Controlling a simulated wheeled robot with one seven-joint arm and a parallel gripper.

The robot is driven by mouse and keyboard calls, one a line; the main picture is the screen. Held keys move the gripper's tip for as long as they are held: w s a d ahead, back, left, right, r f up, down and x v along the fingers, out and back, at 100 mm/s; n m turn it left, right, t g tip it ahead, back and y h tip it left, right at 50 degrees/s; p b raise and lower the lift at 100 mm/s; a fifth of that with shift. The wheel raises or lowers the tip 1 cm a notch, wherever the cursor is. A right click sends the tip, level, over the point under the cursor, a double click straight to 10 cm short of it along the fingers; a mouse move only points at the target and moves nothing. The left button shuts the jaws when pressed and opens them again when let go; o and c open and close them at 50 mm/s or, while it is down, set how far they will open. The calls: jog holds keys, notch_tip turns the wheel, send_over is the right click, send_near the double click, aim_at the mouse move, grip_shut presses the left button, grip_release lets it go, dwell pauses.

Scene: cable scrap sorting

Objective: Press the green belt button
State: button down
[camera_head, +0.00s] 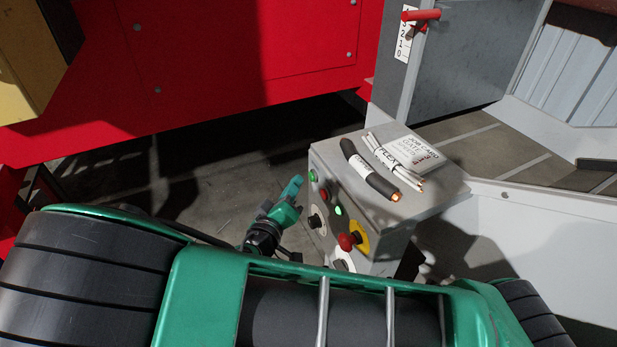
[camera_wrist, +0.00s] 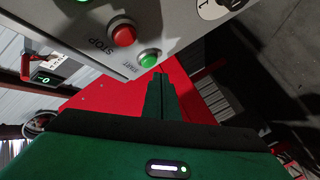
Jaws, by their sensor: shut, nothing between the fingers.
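The green belt button (camera_head: 312,175) is at the upper left corner of the control box's front face. In the wrist view the shut fingers (camera_wrist: 161,77) end just below the button. I cannot tell whether they touch it.
The grey control box (camera_head: 435,200) also has a green lamp (camera_head: 338,210), a black knob (camera_head: 315,221) and a red mushroom button (camera_head: 346,242) on yellow. A black cable (camera_head: 369,172), white cables (camera_head: 392,160) and a card (camera_head: 418,150) lie on top. A red machine (camera_head: 220,60) stands behind.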

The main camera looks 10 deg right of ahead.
jog(key=a, duration=0.2)
jog(key=s+a, duration=0.1)
jog(key=a, duration=0.1)
jog(key=shift+s+a, duration=0.15)
jog(key=shift+a, duration=0.05)
dwell(0.8)
